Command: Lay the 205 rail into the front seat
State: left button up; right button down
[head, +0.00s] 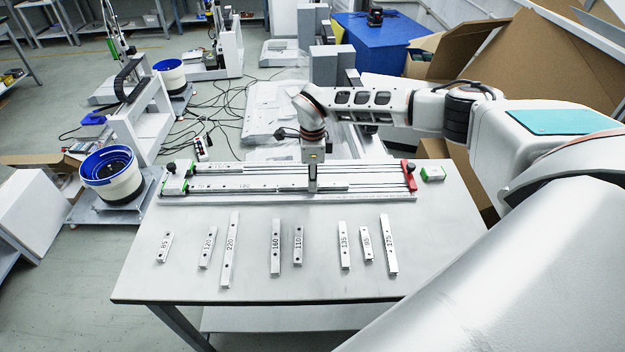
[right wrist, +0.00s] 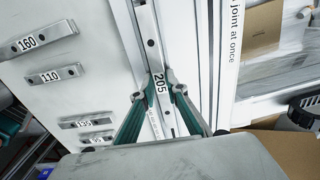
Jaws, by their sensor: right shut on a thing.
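The 205 rail (right wrist: 158,82) is a pale metal bar with dark holes and a printed number. In the right wrist view it lies between the two teal fingers of my right gripper (right wrist: 162,98), shut on it. In the head view my right gripper (head: 312,188) points down over the front row of the long fixture (head: 385,197). The rail lines up lengthwise with the front seat (head: 375,187); whether it is fully down in it I cannot tell. The fingers hide part of the rail. My left gripper is not in view.
Several loose numbered rails lie on the table's front half, among them the 220 rail (head: 229,250) and the 160 rail (head: 276,248). The fixture has a red end block (head: 409,175) at right.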

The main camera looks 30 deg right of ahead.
jog(key=c, duration=1.9)
grip_release()
notch_tip(320, 180, up, 12)
jog(key=shift+r, duration=0.1)
